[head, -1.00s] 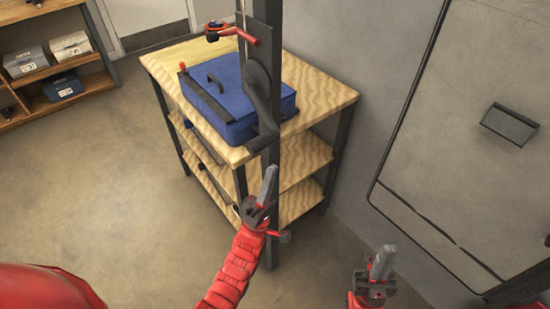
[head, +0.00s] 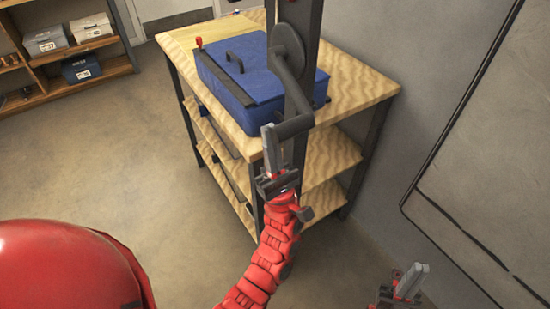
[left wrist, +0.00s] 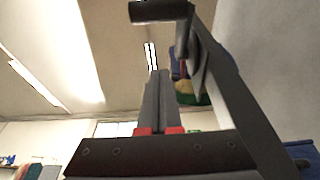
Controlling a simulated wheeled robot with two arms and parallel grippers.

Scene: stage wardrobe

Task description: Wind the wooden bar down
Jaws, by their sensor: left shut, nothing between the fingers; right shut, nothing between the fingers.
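A dark crank hangs from a round hub (head: 287,45) on an upright dark post (head: 302,20). Its arm points down and ends in a sideways handle (head: 297,127). The handle also shows at the top of the left wrist view (left wrist: 160,11). My left gripper (head: 269,138) is shut and empty, pointing up, just left of and slightly below the handle in the head view. I cannot tell whether it touches the handle. In the left wrist view its shut fingers (left wrist: 155,95) lie below the handle. My right gripper (head: 411,278) is shut and empty at the lower right. I see no wooden bar.
A wooden shelf unit (head: 360,95) stands behind the post, with a blue case (head: 235,85) on top. A wall with a dark-framed panel (head: 480,170) is at the right. Low shelves with boxes (head: 80,67) stand at far left. The floor (head: 110,160) at left is clear.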

